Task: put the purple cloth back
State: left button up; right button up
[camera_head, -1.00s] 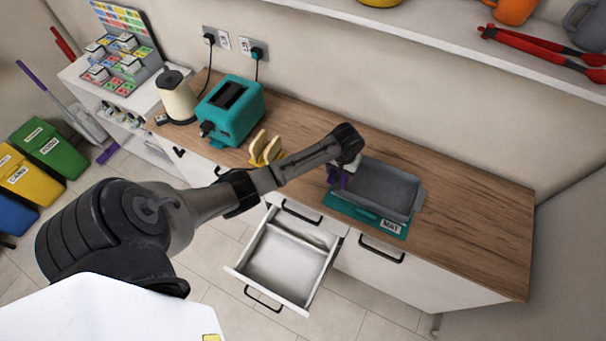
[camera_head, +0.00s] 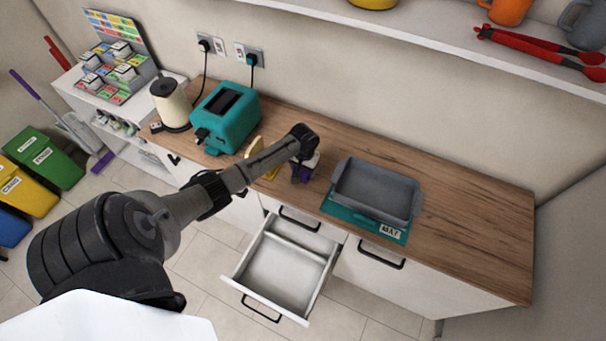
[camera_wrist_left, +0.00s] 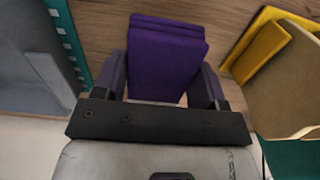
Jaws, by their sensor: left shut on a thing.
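The purple cloth (camera_wrist_left: 166,62) is a folded stack held between the fingers of my left gripper (camera_wrist_left: 165,88) in the left wrist view. In the head view my left gripper (camera_head: 303,172) is over the worktop, between the toaster and the grey tray, and only a little of the purple cloth (camera_head: 301,174) shows below the wrist. The jaws are shut on the cloth. Whether the cloth touches the worktop is hard to tell. My right gripper is not in view.
A grey tray (camera_head: 376,190) sits on the teal mat (camera_head: 337,209). A yellow holder (camera_wrist_left: 262,52) stands just right of the gripper in the wrist view. The teal toaster (camera_head: 226,117) and kettle (camera_head: 171,103) are at the left. An empty drawer (camera_head: 277,271) stands open below. The worktop's right end is clear.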

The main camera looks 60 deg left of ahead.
aim_at(303, 174)
pick_arm(q)
jog(key=shift+a+f, duration=0.1)
jog(key=shift+f, duration=2)
jog(key=shift+f+b, duration=0.2)
jog(key=shift+b, duration=0.1)
jog(key=o, duration=0.9)
jog(key=shift+c, duration=0.2)
